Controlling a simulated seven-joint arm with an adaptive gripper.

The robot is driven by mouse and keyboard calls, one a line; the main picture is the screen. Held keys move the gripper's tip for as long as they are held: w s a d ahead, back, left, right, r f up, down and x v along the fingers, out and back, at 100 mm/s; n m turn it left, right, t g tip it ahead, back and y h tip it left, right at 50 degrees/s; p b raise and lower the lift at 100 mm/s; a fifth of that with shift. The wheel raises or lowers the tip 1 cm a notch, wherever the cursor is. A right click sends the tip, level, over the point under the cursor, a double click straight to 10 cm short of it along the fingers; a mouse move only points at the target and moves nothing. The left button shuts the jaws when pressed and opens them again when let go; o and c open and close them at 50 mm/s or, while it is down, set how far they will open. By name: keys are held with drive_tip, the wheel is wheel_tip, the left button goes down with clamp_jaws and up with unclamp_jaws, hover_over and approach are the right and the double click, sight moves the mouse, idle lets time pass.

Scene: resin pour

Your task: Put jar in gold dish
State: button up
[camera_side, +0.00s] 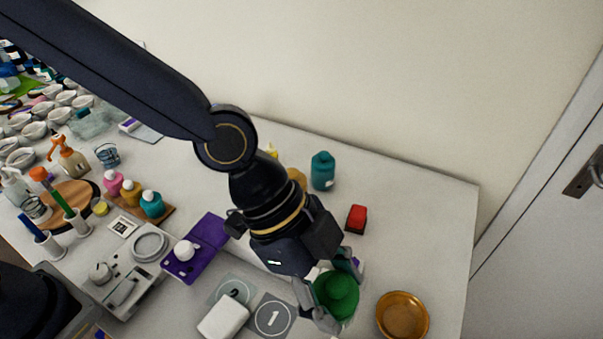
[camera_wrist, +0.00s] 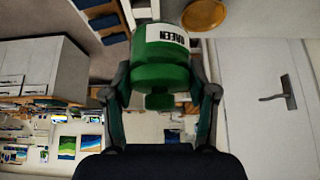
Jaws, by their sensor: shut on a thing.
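A green jar (camera_side: 337,293) is held between the fingers of my gripper (camera_side: 338,292), above the right part of the table. In the wrist view the jar (camera_wrist: 160,65) shows a white label reading GREEN, and my gripper (camera_wrist: 160,98) has one finger on each side of it. The gold dish (camera_side: 402,315) sits on the table just right of the held jar. Part of the dish (camera_wrist: 228,14) shows at the top edge of the wrist view. The jar is apart from the dish.
A red block (camera_side: 356,218) and a teal bottle (camera_side: 323,171) stand behind my gripper. A white block (camera_side: 224,316) lies beside the grey pad marked 1 (camera_side: 273,316). A purple holder (camera_side: 197,248) is further left. The table right of the red block is clear.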

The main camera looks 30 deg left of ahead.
drive_tip(key=w+d+f, duration=0.2)
drive_tip(key=d+f, duration=0.1)
drive_tip(key=w+d+f, duration=0.6)
drive_tip(key=shift+w+d+f, duration=0.15)
drive_tip(key=shift+w+d, duration=0.05)
drive_tip(key=shift+d, duration=0.15)
drive_tip(key=shift+w+d+f, duration=0.1)
drive_tip(key=shift+f, duration=1.6)
drive_tip(key=shift+f, duration=0.2)
drive_tip(key=o, duration=1.5)
